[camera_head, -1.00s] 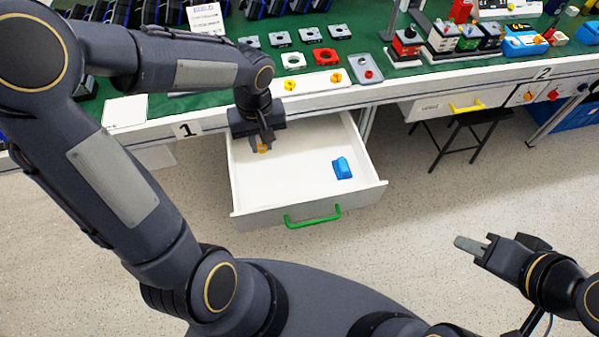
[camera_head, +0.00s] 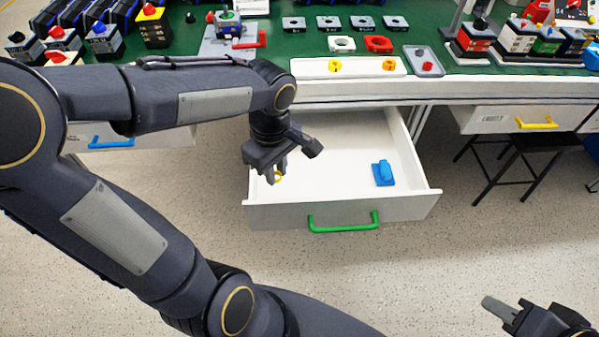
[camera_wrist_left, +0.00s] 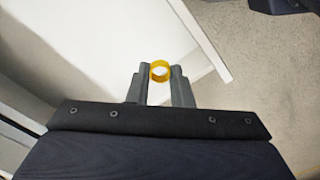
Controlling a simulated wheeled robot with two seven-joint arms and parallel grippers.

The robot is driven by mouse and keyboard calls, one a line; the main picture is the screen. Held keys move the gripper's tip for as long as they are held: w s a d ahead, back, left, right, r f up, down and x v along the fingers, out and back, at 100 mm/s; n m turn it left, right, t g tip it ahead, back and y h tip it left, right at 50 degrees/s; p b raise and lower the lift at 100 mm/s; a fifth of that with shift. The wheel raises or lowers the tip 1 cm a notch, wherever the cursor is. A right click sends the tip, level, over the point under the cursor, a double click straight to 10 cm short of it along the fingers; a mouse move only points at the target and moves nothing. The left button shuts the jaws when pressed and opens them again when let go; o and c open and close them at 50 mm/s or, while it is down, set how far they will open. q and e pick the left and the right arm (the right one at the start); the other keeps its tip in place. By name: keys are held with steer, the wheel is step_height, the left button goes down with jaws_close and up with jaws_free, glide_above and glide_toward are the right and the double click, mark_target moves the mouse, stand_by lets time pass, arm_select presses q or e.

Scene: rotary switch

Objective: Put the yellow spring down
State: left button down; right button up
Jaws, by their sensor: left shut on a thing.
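The yellow spring (camera_head: 277,177) is a small yellow ring held at the tips of my left gripper (camera_head: 276,178). In the left wrist view the spring (camera_wrist_left: 160,71) sits between the two fingertips (camera_wrist_left: 160,72), and the gripper is shut on it. The left gripper hangs over the left part of an open white drawer (camera_head: 340,213) with a green handle. I cannot tell how far the spring is above the drawer floor. My right gripper (camera_head: 500,310) shows at the lower right, away from the drawer; its jaw opening is unclear.
A blue part (camera_head: 383,174) lies in the drawer's right half, with bare floor around it. Another drawer with a yellow handle (camera_head: 536,123) is at the right.

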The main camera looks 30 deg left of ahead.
arm_select(q)
steer(key=b, duration=0.2)
glide_above(294, 180)
steer(key=f, duration=0.6)
steer(key=shift+s+f, duration=0.3)
steer(key=shift+f, duration=0.1)
steer(key=shift+w+f+b, duration=0.15)
steer(key=shift+f+b, duration=0.2)
steer(key=shift+f, duration=0.5)
steer(key=shift+w+f+b, duration=0.1)
steer(key=shift+f+b, duration=0.25)
steer(key=shift+f, duration=0.5)
steer(key=shift+f, duration=0.1)
steer(key=c, duration=1.7)
jaws_free()
steer(key=shift+f, duration=0.1)
steer(key=shift+c, duration=0.2)
steer(key=o, duration=0.4)
steer(key=shift+o, duration=0.2)
